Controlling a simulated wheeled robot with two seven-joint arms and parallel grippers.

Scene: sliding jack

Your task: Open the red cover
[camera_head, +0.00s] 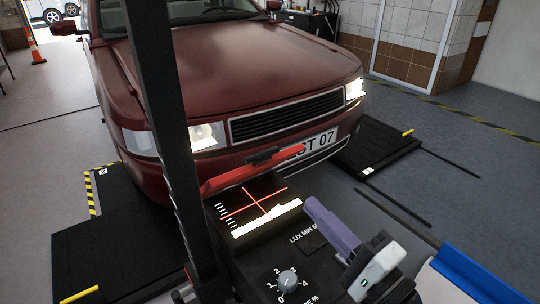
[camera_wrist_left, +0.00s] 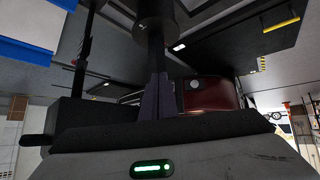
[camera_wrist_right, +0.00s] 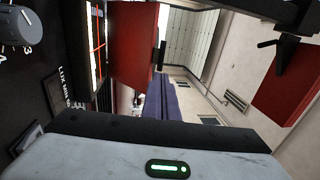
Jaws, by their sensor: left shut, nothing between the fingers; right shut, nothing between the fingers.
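The red cover (camera_head: 228,178) is a flat flap on top of the black tester box. It stands raised, seen nearly edge-on, with a small dark handle (camera_head: 262,156) on its edge. The screen (camera_head: 252,203) with a red cross shows uncovered beneath it. In the right wrist view the cover (camera_wrist_right: 132,42) is a red panel beside the screen. My right gripper (camera_head: 314,205), with purple fingers, is shut and empty, just right of the screen and apart from the cover. My left gripper (camera_wrist_left: 161,76) is shut and empty in the left wrist view; I cannot make it out in the head view.
A dark post (camera_head: 163,110) rises left of the cover. The box has a dial (camera_head: 288,280) on its near face. A red car (camera_head: 240,60) with lit headlights stands close behind. A blue-edged white surface (camera_head: 465,270) is at the lower right.

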